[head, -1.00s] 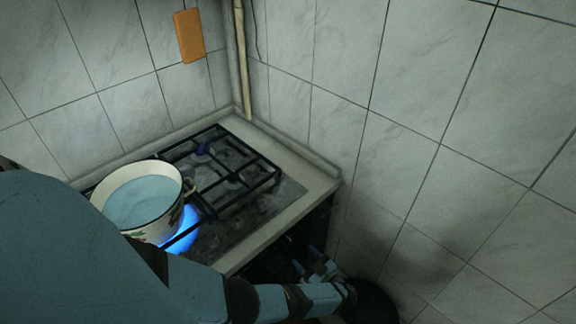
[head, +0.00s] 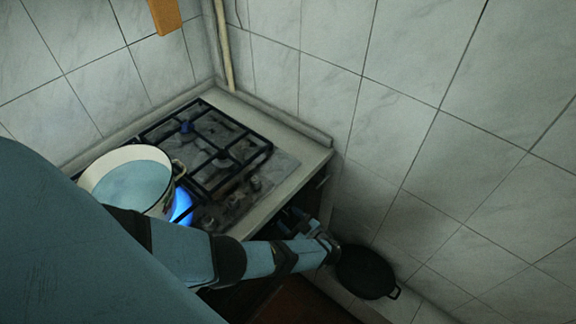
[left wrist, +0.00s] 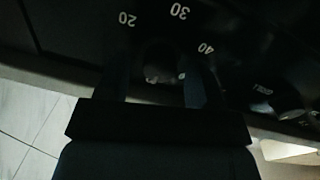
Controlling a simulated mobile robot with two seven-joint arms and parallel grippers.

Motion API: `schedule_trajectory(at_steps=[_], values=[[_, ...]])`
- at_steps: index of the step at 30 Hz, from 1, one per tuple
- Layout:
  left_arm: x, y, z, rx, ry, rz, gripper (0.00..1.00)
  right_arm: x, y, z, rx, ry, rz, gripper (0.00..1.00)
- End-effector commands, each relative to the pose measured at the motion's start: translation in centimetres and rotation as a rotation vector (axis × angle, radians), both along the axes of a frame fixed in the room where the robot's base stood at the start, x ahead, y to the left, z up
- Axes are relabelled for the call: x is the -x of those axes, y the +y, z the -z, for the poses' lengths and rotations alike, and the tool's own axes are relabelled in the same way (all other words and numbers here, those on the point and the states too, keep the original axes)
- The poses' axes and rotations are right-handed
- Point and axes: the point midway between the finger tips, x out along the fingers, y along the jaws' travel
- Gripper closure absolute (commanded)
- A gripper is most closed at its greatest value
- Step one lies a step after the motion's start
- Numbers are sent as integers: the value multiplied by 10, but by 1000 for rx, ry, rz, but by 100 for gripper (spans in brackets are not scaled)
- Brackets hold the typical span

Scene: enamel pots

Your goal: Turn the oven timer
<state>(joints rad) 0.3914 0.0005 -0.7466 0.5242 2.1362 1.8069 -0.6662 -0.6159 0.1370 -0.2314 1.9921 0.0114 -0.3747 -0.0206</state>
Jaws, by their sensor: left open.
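The oven timer (left wrist: 162,72) is a dark knob on the black oven front, with pale marks 20, 30 and 40 around it in the left wrist view. My left gripper (left wrist: 155,82) is open, with one dark finger on each side of the knob. I cannot tell whether the fingers touch it. In the head view my left gripper (head: 295,217) is at the stove's front, below the hob edge, and the timer is hidden there. My right gripper is not in view.
A cream enamel pot (head: 167,200) of water stands over a lit blue flame on the gas hob (head: 284,193), close to my left arm. A black pan (head: 365,272) is low by the tiled wall. Another knob (left wrist: 287,108) is right of the timer in the wrist view.

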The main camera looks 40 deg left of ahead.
Motion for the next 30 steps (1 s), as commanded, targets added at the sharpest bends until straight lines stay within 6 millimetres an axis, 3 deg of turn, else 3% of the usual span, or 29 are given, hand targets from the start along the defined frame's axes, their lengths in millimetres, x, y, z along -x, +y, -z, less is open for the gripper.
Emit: schedule_trajectory(at_steps=[6, 12, 23, 30], values=[[0, 0, 0, 0, 0, 0, 42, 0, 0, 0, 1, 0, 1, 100], [0, 0, 0, 0, 0, 0, 88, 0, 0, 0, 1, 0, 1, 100], [0, -1, 0, 0, 39, -1, 88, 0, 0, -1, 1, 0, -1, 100], [1, 0, 0, -10, 173, -3, 88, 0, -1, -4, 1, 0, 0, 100]])
